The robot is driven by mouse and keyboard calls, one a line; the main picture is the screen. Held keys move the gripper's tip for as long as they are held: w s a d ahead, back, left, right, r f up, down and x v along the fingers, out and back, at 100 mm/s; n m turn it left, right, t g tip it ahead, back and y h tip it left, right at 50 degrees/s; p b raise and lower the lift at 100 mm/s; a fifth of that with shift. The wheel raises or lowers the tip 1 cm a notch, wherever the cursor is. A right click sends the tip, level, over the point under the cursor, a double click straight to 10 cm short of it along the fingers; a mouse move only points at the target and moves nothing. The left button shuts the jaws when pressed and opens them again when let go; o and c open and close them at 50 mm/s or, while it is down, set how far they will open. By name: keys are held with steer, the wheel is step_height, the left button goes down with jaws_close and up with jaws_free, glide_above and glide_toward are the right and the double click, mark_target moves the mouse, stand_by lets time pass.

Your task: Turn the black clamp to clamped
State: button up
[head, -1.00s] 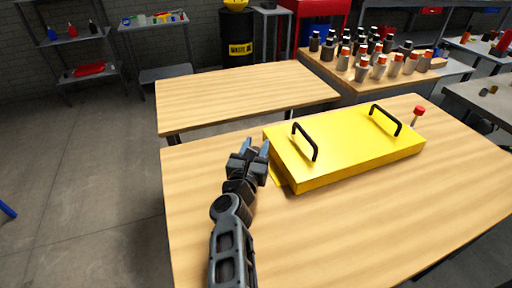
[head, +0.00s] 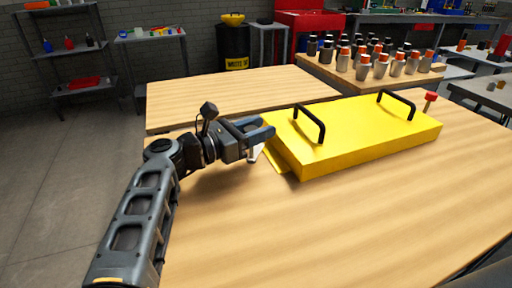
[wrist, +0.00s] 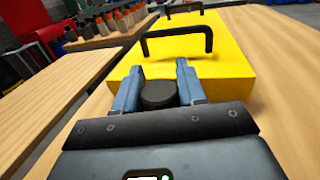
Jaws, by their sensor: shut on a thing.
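The black clamp shows in the wrist view as a round black knob (wrist: 158,95) between my two blue-grey fingers. My gripper (wrist: 158,80) is shut on it at the near end of the yellow box (wrist: 232,60). In the head view my gripper (head: 262,132) points right, at the left end of the yellow box (head: 365,135). There the fingers hide the knob, and a small pale piece shows just below them. The clamp's lower part is hidden, so I cannot tell its turn angle.
Two black handles, one near (head: 310,124) and one far (head: 397,104), rise from the box top. A red-topped clamp (head: 430,98) stands at the far right end. The wooden table (head: 330,225) is clear in front. Several bottles stand on a table behind.

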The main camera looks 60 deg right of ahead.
steer(key=m+g+y+b, duration=0.1)
steer(key=m+g+b, duration=0.1)
steer(key=m+g+y+b, duration=0.1)
steer(key=g+y+b, duration=0.1)
steer(key=m+g+y+b, duration=0.2)
steer(key=g+b, duration=0.1)
steer(key=shift+s+a+f+m, duration=0.15)
steer(key=shift+s+f+m, duration=0.15)
steer(key=shift+s+a+r+m+g+y+b, duration=0.1)
steer(key=shift+a+r+m+g+y+b, duration=0.05)
steer(key=shift+m+g+y+b, duration=0.9)
steer(key=shift+s+a+r+m+g+y+b, duration=0.15)
steer(key=shift+m+g+y+b, duration=0.5)
steer(key=shift+y, duration=0.7)
steer(key=shift+w+m+y, duration=0.1)
steer(key=shift+m+y, duration=0.2)
steer(key=o, duration=1)
steer(key=shift+c, duration=0.2)
